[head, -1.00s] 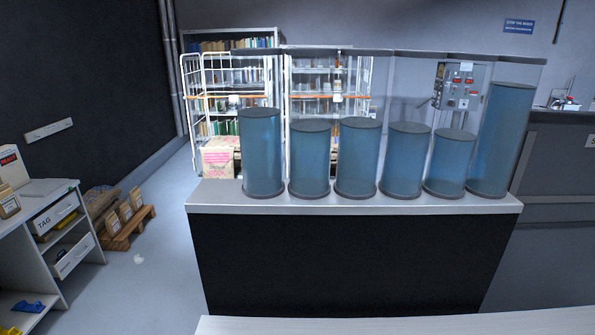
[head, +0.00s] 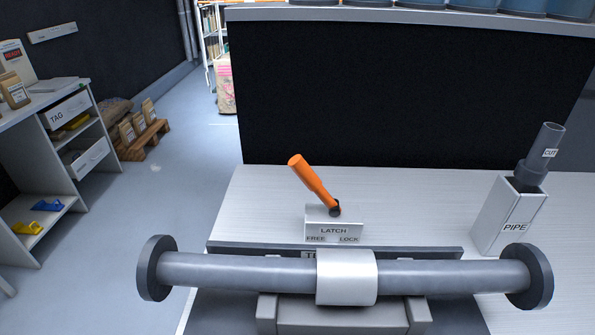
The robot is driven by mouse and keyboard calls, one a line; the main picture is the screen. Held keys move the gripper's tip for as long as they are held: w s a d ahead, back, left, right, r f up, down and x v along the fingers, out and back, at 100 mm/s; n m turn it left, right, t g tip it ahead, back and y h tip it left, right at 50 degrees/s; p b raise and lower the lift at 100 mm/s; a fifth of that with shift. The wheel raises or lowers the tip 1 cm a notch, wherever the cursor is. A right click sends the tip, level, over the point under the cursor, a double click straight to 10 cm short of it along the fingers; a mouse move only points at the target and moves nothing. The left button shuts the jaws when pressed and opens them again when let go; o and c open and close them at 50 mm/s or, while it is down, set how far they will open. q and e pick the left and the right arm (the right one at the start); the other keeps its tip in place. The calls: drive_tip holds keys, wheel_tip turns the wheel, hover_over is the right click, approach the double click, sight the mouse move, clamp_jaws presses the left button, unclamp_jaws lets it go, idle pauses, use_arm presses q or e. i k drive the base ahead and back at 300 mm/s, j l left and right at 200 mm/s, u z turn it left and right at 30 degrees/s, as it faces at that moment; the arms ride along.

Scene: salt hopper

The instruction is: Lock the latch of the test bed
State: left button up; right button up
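The latch has an orange lever (head: 312,183) on a small white block (head: 334,224) marked LATCH, with FREE on its left and LOCK on its right. The lever tilts up to the left, over the FREE side. In front of the block lies a long grey pipe (head: 220,271) with dark flanges at both ends and a silver band (head: 346,277) around its middle. A grey support (head: 335,316) shows below the pipe. A label behind the pipe is mostly hidden. Neither gripper is in view.
A white box (head: 509,216) marked PIPE stands at the right with a grey tube (head: 541,153) upright in it. The white tabletop (head: 420,205) is clear between latch and box. A dark-fronted counter (head: 400,95) stands behind. A shelf unit (head: 40,150) is at far left.

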sight(299, 165)
drive_tip(key=i+j+z, duration=0.5)
drive_tip(key=j, duration=0.4)
drive_tip(key=i+j+z, duration=0.15)
drive_tip(key=j+z, duration=0.3)
drive_tip(key=j, duration=0.5)
drive_tip(key=i+j+z, duration=0.1)
drive_tip(key=j+z, duration=0.4)
drive_tip(key=j, duration=0.55)
drive_tip(key=k+j+z, duration=0.1)
drive_tip(key=j+z, duration=0.4)
drive_tip(key=j, duration=0.55)
